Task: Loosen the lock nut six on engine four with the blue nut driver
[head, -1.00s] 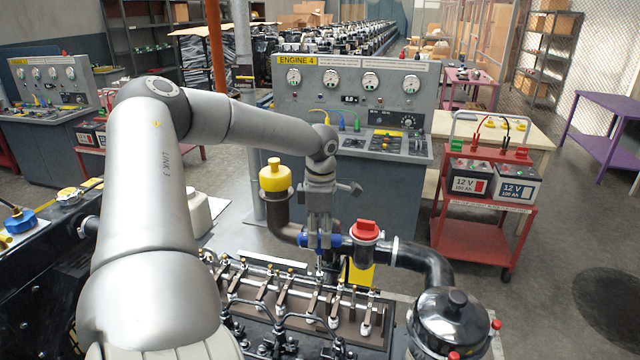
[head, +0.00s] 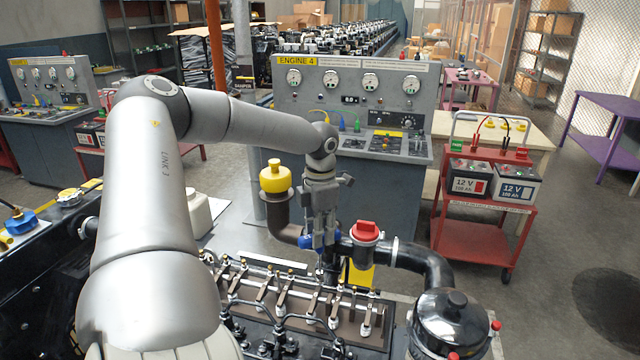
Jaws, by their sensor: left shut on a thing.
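The engine (head: 290,318) in front of me has a row of rocker arms with small lock nuts, beside the console labelled ENGINE 4. My left gripper (head: 322,240) points down over the far side of the rocker row. It is shut on the blue nut driver (head: 306,241), whose blue handle shows partly behind the fingers. A thin dark shaft runs down from it toward the rocker arms. The lower tip is too small and hidden to tell whether it sits on a nut, or on which one. My right gripper is out of view.
A dark pipe with a red cap (head: 366,230) stands close right of the gripper, and a yellow cap (head: 275,176) is to its left. A black canister (head: 452,318) is at the front right. The console (head: 350,110) stands behind; a red battery cart (head: 480,225) is farther right.

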